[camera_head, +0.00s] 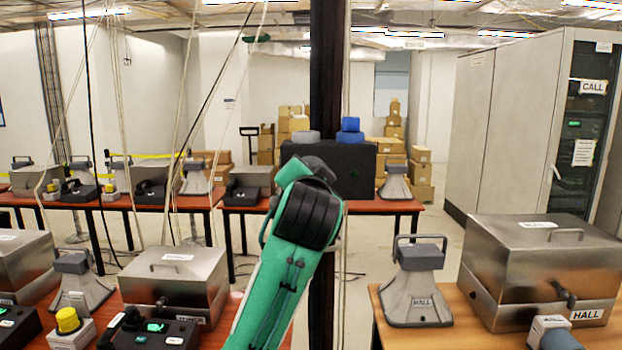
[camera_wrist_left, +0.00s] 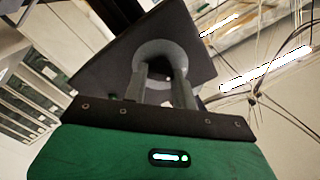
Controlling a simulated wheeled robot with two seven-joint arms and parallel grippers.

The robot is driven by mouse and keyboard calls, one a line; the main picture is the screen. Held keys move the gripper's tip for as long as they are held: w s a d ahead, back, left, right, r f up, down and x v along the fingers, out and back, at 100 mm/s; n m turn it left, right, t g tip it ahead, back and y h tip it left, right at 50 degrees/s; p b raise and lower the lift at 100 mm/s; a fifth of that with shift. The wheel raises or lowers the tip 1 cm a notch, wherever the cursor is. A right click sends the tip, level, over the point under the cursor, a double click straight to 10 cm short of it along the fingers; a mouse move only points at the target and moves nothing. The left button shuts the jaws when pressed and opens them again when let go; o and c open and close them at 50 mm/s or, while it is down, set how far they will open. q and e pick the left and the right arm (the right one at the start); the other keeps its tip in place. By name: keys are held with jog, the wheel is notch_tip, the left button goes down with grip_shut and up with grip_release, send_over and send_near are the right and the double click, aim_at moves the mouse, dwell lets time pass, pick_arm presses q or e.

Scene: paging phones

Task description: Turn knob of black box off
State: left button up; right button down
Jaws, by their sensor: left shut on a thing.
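The black box (camera_head: 362,165) stands on a far red-brown table in the head view. In the left wrist view, my left gripper (camera_wrist_left: 160,78) is shut on a grey round knob (camera_wrist_left: 160,52) against a dark panel of the box (camera_wrist_left: 198,35). The knob's exact turn angle cannot be told. My right gripper is not in view.
Near tables hold metal boxes (camera_head: 545,262), a grey phone (camera_head: 415,285), a yellow knob (camera_head: 67,320) and dark consoles. A dark vertical post (camera_head: 327,60) rises behind my arm. Cables hang at left. Cardboard boxes (camera_head: 395,150) and a tall cabinet (camera_head: 520,120) stand behind.

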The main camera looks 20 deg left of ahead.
pick_arm(q)
jog(key=shift+f, duration=0.15)
jog(key=o, duration=1)
jog(key=b+v, duration=0.4)
jog(key=v, duration=1)
jog(key=shift+b, duration=0.35)
jog(key=shift+w, duration=0.15)
